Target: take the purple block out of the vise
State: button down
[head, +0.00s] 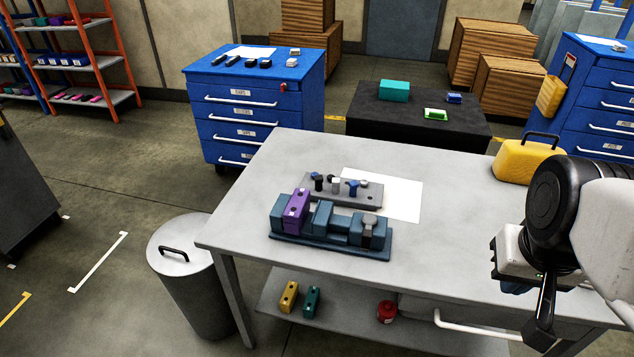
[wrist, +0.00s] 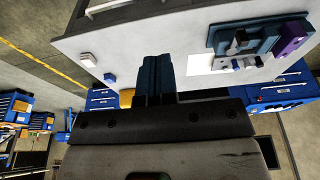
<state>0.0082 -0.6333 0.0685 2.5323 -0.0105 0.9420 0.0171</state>
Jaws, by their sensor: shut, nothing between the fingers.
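The purple block (head: 296,211) stands upright in the blue-grey vise (head: 345,249), between the jaws at its left end. The vise lies on the grey workbench (head: 460,235). In the wrist view the purple block (wrist: 291,38) is at the upper right, at the end of the vise (wrist: 258,33). My gripper (wrist: 157,62) shows there with its two dark fingers together, shut and empty, well apart from the block. In the head view my arm is at the right edge, and its fingers are mostly hidden.
Behind the vise are a grey holder (head: 345,198) with small tools and a white sheet (head: 405,190). A yellow case (head: 527,162) stands at the bench's back right. A bin (head: 185,270) stands left of the bench. The bench middle, between vise and arm, is clear.

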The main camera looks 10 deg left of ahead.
jog(key=c, duration=1.4)
grip_release()
jog(key=shift+w, duration=0.1)
jog(key=shift+o, duration=1.2)
jog(key=shift+w+a+r, duration=0.1)
jog(key=shift+w+a, duration=0.05)
jog(key=shift+w, duration=0.1)
jog(key=o, duration=0.5)
jog(key=shift+g, duration=0.3)
jog(key=w+a, duration=0.2)
jog(key=w, duration=0.1)
jog(key=w+a, duration=0.1)
jog(key=w, duration=0.2)
jog(key=w+a, duration=0.2)
jog(key=w, duration=0.1)
jog(key=shift+w+a+r, duration=0.25)
jog(key=shift+w+a, duration=0.1)
jog(key=shift+w, duration=0.05)
jog(key=g, duration=0.2)
send_over(297, 201)
jog(key=f, duration=1.6)
jog(key=shift+s+d+f, duration=0.1)
jog(key=shift+d+f, duration=0.15)
jog(key=shift+d, duration=0.15)
jog(key=shift+a+f, duration=0.3)
jog(key=shift+a, duration=0.1)
